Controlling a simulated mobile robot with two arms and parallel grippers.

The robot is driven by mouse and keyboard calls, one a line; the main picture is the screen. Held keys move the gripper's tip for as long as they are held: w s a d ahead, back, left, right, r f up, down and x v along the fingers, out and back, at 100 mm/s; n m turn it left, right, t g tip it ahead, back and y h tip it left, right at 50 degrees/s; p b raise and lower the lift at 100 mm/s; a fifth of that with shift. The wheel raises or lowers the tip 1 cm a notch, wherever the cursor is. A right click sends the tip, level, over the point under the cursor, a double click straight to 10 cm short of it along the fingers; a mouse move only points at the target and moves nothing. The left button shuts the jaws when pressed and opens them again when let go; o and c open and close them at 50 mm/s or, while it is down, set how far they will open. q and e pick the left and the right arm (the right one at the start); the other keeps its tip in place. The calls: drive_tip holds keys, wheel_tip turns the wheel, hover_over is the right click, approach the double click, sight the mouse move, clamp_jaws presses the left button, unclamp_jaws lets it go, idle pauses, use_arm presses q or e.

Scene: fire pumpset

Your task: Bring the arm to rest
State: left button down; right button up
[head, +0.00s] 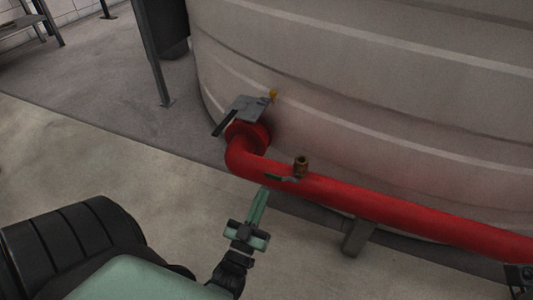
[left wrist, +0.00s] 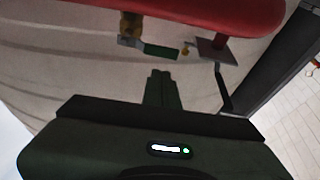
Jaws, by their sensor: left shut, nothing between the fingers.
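My left gripper (head: 264,193) comes up from the bottom of the head view, with its green fingers together and nothing between them. Its tips are just below the red pipe (head: 385,208) in the picture, near a small brass valve (head: 301,164) with a green lever handle (head: 279,178). The shut fingers also show in the left wrist view (left wrist: 161,80), with the green handle (left wrist: 161,51) just past the tips. I cannot tell whether they touch; a gap seems to show. My right gripper is not in view.
A large pale ribbed tank (head: 370,90) fills the upper right. A grey valve plate with a dark lever (head: 247,109) sits above the pipe elbow. A pipe support (head: 357,237) stands below the pipe. Bare floor (head: 110,150) lies open to the left, with a metal post (head: 153,55) behind.

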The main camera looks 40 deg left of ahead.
use_arm(q)
drive_tip(key=shift+v, duration=0.75)
